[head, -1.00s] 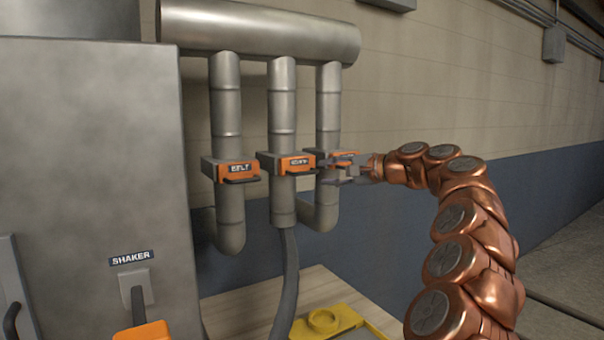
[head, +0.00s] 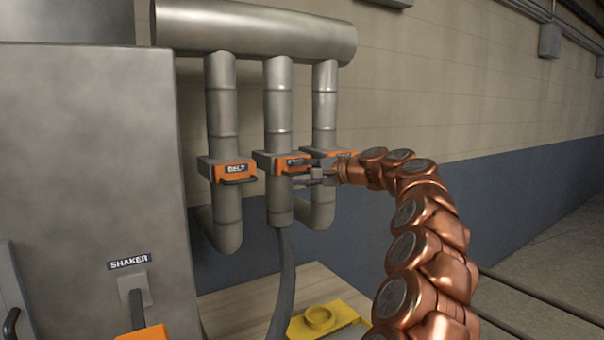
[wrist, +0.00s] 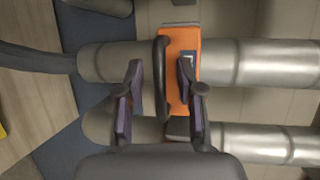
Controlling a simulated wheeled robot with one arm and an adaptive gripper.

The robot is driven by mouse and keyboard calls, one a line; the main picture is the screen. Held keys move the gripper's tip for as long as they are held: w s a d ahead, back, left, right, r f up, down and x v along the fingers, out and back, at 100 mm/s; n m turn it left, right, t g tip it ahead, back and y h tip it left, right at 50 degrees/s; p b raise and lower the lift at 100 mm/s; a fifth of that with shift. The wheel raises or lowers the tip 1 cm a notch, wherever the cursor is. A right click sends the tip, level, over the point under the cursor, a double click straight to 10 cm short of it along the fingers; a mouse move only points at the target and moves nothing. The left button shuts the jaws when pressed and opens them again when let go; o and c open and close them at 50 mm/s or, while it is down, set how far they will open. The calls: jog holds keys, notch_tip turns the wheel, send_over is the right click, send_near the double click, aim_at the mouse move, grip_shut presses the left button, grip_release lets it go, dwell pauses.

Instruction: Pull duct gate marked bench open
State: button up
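The middle duct gate (head: 268,161) is an orange-faced slide gate on a grey pipe. Its small label cannot be read clearly. In the wrist view the gate (wrist: 181,45) shows its orange face and black bar handle (wrist: 160,75). My gripper (head: 306,176) is at the front right of this gate in the head view, covering part of it and its handle. In the wrist view my gripper (wrist: 162,78) is open, with one finger on each side of the handle's lower part. I cannot tell whether either finger touches it.
The gate marked BELT (head: 228,171) is to the left. A third orange gate (head: 345,154) is to the right, partly behind my gripper. A grey hose (head: 283,270) hangs below the middle pipe. A grey cabinet marked SHAKER (head: 85,150) stands left, and a yellow piece (head: 320,318) lies below.

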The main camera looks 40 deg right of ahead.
jog(key=shift+c, duration=0.3)
grip_shut()
dwell(0.3)
